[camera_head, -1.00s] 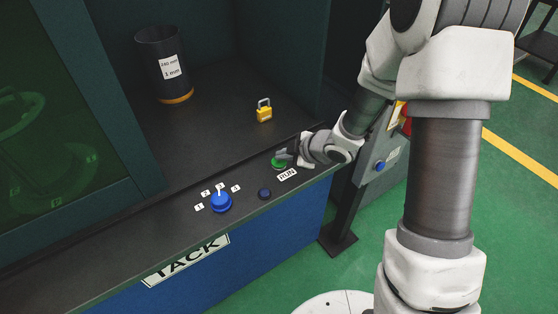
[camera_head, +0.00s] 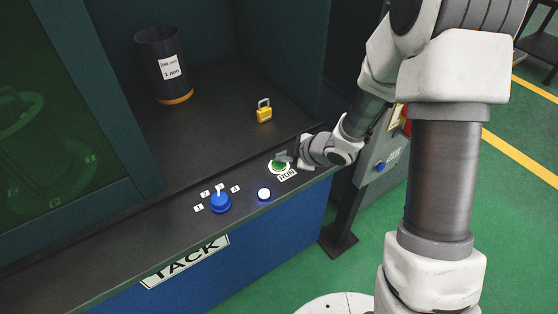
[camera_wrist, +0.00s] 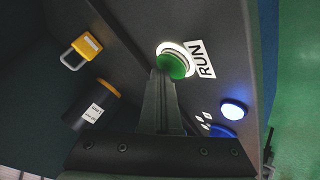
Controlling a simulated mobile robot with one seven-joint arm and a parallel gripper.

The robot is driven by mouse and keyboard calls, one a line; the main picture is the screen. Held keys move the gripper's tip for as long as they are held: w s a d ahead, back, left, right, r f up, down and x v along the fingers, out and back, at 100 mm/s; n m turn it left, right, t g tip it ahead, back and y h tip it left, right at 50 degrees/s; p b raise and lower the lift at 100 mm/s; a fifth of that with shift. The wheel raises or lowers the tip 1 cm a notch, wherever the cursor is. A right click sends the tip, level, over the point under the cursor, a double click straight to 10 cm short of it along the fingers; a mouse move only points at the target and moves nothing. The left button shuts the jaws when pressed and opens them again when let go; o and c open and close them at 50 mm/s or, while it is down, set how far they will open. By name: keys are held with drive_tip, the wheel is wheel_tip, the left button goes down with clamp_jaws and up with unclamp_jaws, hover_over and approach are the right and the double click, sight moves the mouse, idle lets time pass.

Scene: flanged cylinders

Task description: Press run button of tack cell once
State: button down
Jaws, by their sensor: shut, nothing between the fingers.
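The green run button (camera_head: 279,165) sits on the front ledge of the tack cell (camera_head: 187,262), beside its RUN label (camera_head: 287,175). A bright white ring glows around it. In the wrist view the button (camera_wrist: 175,66) is at the fingertips, with the RUN label (camera_wrist: 203,60) to its right. My gripper (camera_head: 284,157) is shut and empty, its tips at the button. The tips (camera_wrist: 160,74) overlap the button's edge in the wrist view and appear to touch it. How far the button is pushed in cannot be told.
A lit indicator (camera_head: 264,194) and a blue selector knob (camera_head: 220,202) with numbered labels lie left of the button. A yellow padlock (camera_head: 264,111) and a dark labelled cylinder (camera_head: 163,66) stand inside the cell. A grey post box with a blue button (camera_head: 380,167) is at right.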

sight(283, 164)
drive_tip(key=shift+r+p, duration=0.75)
drive_tip(key=shift+r, duration=0.1)
wheel_tip(283, 164, up, 5)
drive_tip(key=p, duration=0.4)
drive_tip(key=shift+r+p, duration=0.1)
drive_tip(key=shift+p, duration=0.3)
